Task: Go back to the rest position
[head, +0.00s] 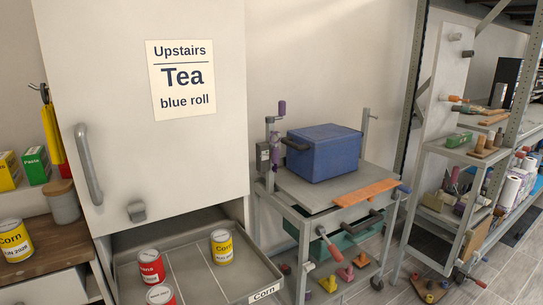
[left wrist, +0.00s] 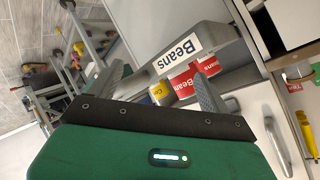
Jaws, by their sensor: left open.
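My left gripper (left wrist: 160,78) shows only in the left wrist view. Its two fingers are spread apart with nothing held between them. Past the fingers in that view are a red can (left wrist: 183,86), a second red can (left wrist: 208,64), part of a yellow can (left wrist: 157,93) and a tray front with a "Beans" label (left wrist: 178,54). The fingers look apart from the cans, but the exact distance is unclear. Neither gripper shows in the head view, and my right gripper shows in no view.
In the head view, a pulled-out tray (head: 192,269) holds red cans (head: 151,267) and a yellow Corn can (head: 222,247) below a white cabinet door (head: 140,100). A trolley with a blue box (head: 324,153) stands right of it. Shelving (head: 470,152) is at far right; floor shows between.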

